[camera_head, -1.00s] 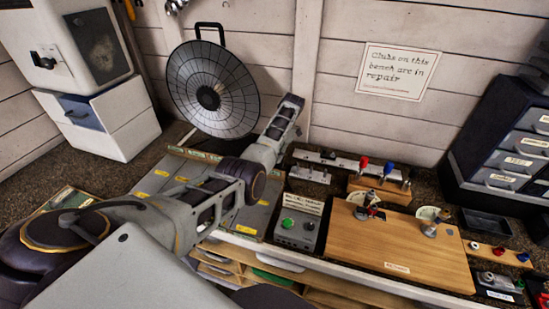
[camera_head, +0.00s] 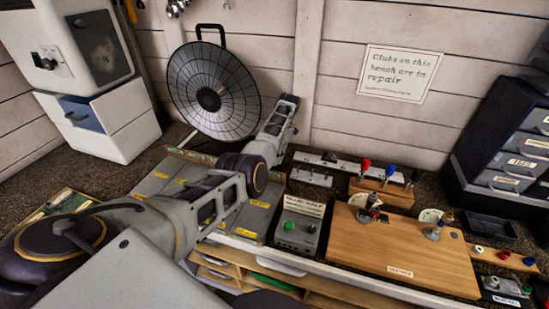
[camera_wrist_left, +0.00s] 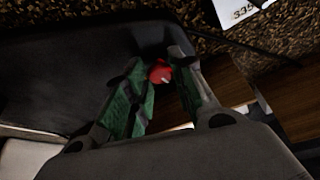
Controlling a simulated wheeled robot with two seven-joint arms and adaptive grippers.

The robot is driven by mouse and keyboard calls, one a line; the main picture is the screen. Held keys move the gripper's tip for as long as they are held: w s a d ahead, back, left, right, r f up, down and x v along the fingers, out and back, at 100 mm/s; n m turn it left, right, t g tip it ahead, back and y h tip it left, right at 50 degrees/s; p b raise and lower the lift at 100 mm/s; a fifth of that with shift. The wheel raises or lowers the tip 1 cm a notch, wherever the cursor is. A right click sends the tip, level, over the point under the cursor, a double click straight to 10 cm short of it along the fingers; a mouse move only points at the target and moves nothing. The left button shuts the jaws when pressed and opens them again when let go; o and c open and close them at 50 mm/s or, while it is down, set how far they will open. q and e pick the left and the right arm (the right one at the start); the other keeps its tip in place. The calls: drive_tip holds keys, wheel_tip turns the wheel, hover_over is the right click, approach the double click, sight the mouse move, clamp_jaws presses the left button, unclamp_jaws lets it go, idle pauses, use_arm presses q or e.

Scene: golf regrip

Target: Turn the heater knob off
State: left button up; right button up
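A round dish-shaped heater (camera_head: 205,80) with a dark grille and a top handle stands upright against the back wall. My left arm reaches past its right side, and my left gripper (camera_head: 285,112) is at the arm's far end; its fingertips are hard to make out there. In the left wrist view, the two green-padded fingers of my gripper (camera_wrist_left: 160,62) are apart. A small red knob (camera_wrist_left: 160,73) with a pale mark shows between the fingertips; I cannot tell whether they touch it. My right gripper is not in view.
A wooden board (camera_head: 400,250) with small knobs and a grey box (camera_head: 298,235) with a green button are on the bench at right. A white cabinet (camera_head: 110,125) stands at left. A dark drawer unit (camera_head: 500,150) is at far right.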

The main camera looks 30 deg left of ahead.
use_arm(q)
drive_tip(key=o, duration=0.4)
drive_tip(key=shift+r, duration=0.1)
drive_tip(key=shift+v, duration=3.6)
drive_tip(key=shift+r, duration=0.1)
drive_tip(key=shift+s, duration=0.1)
